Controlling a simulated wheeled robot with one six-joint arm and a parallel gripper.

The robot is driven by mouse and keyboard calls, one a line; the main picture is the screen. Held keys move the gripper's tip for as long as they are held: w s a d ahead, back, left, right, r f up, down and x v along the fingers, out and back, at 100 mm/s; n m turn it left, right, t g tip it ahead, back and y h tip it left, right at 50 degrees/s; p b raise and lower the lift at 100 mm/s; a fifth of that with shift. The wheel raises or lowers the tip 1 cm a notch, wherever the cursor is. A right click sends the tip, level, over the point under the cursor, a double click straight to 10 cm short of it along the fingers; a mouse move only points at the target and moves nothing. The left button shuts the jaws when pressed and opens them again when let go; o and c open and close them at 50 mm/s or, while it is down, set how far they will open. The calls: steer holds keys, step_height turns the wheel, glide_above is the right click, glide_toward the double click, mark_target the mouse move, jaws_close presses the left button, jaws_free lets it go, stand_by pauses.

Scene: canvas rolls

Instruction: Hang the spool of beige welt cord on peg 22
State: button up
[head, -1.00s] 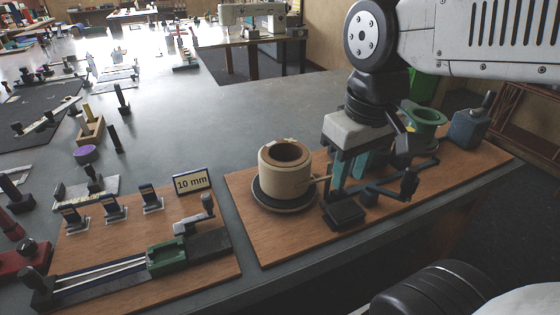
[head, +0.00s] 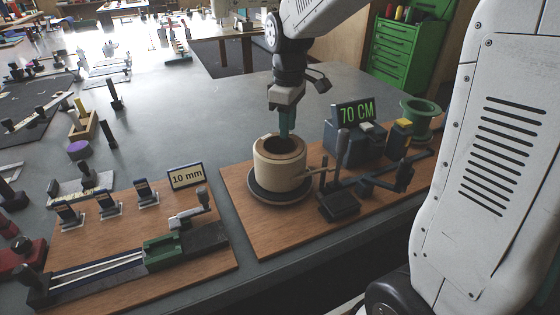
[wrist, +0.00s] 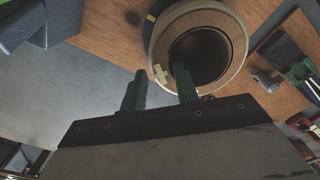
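The spool of beige welt cord (head: 268,177) stands upright on a dark round plate on the wooden board, its hollow core facing up. It also shows in the wrist view (wrist: 233,36) from above. A short strand seems to run from its right side toward a dark guide. My gripper (head: 287,132) points down at the spool's top. In the wrist view the green fingers (wrist: 160,70) are apart with nothing between them but part of the rim below. One fingertip overlaps the core opening and the other lies outside the rim. I cannot tell whether they touch. I see no peg marked 22.
On the same board, right of the spool, stand a dark guide with a lever (head: 340,200), a "70 CM" display (head: 356,112) and a green flanged piece (head: 420,115). A second board with a "10 mm" sign (head: 186,176) lies left.

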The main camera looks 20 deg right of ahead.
mark_target(287, 148)
step_height(287, 148, down, 7)
steer(key=shift+f, duration=0.2)
jaws_close()
